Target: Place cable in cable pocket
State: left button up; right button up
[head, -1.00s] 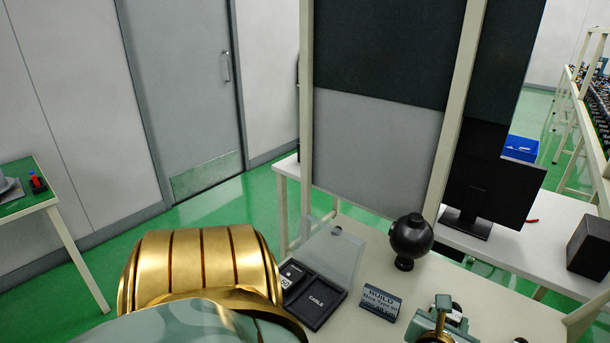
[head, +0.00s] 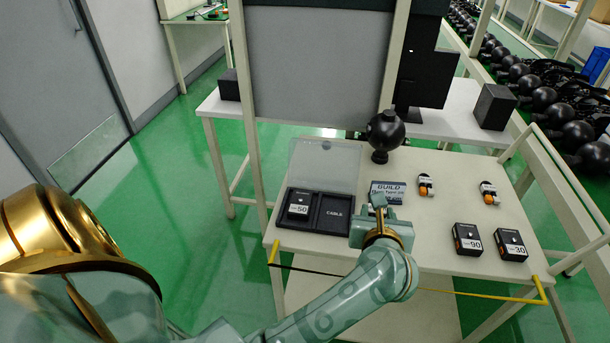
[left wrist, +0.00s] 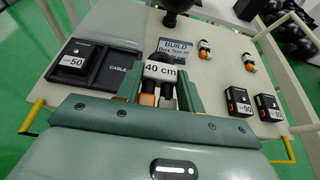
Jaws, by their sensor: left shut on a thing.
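A black case (head: 320,233) lies open at the table's left side, its clear lid (head: 325,163) tilted back. Its right compartment, the cable pocket (head: 334,213) marked CABLE, is empty; it also shows in the left wrist view (left wrist: 117,70). A black module (head: 299,205) marked 50 sits in the left compartment. My left gripper (head: 378,218) is right of the case, in front of the sign. In the left wrist view it (left wrist: 157,93) is shut on a cable (left wrist: 160,71) labelled 40 cm, with orange and dark ends between the fingers. My right gripper is not in view.
A sign (head: 387,192) stands behind my left gripper, with a black ball-shaped thing (head: 384,133) behind it. Two more cables (head: 425,186) (head: 488,193) and black modules marked 90 (head: 466,241) and 30 (head: 510,243) lie to the right. A yellow-black strip (head: 480,294) edges the table's front.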

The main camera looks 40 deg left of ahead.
pick_arm(q)
jog(key=w+a+f+b, duration=0.25)
jog(key=a+f, duration=0.25)
jog(key=a, duration=0.4)
jog(key=b, duration=0.2)
send_over(334, 218)
jog(key=f, duration=0.4)
jog(key=shift+s+d+f, duration=0.1)
jog(key=shift+d+f, duration=0.15)
jog(key=shift+d, duration=0.1)
jog(key=shift+a+f, duration=0.2)
jog(key=f, duration=0.2)
jog(key=f+b, duration=0.1)
jog(key=shift+a+f+b, duration=0.2)
jog(key=shift+f+b, duration=0.1)
jog(key=shift+f, duration=0.05)
jog(key=shift+r, duration=0.1)
jog(key=o, duration=0.7)
